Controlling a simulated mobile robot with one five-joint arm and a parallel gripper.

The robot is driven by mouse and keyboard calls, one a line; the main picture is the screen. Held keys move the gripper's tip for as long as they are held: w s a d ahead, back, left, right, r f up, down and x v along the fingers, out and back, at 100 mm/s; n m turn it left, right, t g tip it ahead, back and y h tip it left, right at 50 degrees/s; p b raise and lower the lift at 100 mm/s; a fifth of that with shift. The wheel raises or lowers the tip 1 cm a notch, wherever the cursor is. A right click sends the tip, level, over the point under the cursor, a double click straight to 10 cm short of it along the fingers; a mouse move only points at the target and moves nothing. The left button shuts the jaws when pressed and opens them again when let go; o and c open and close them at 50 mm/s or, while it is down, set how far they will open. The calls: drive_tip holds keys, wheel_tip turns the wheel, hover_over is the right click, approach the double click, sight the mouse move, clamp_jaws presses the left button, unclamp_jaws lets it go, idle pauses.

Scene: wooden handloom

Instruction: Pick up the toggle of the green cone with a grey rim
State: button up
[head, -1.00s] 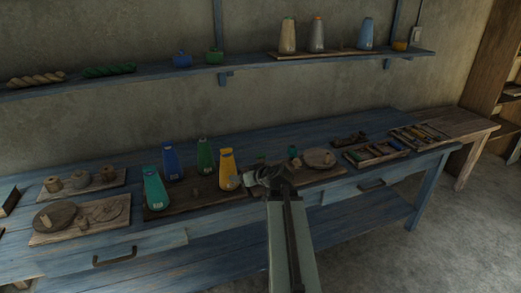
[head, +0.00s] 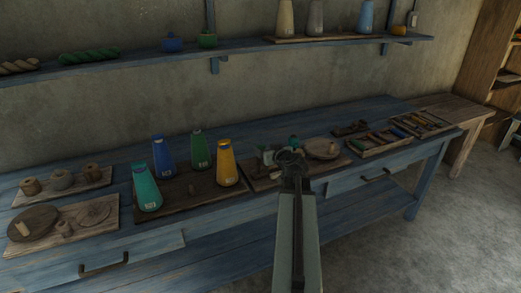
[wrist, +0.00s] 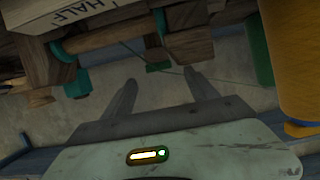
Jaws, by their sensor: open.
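A green cone (head: 200,152) stands at the back of a dark wooden board in the head view; its rim is too small to make out. I cannot clearly identify its toggle. In the wrist view, a small green piece (wrist: 158,66) lies beyond the fingertips, by a thin cord; I cannot tell if it is the toggle. My gripper (wrist: 163,86) is open, with nothing between its fingers. In the head view my gripper (head: 291,157) is over the bench, right of the yellow cone (head: 227,165), and hides part of what is behind it.
Teal (head: 147,188) and blue (head: 164,160) cones share the board. In the wrist view, a wooden part marked "HALF" (wrist: 85,18) is at upper left and a yellow-orange body (wrist: 300,60) at right, both near my fingers. A shelf (head: 235,50) runs along the wall.

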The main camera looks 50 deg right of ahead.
sight(261, 146)
drive_tip(key=b+x, duration=0.1)
drive_tip(key=x, duration=0.3)
drive_tip(key=shift+w+d+f, duration=0.15)
drive_tip(key=shift+w+f, duration=0.1)
drive_tip(key=shift+s, duration=0.1)
drive_tip(key=c, duration=1.4)
drive_tip(key=shift+r, duration=0.1)
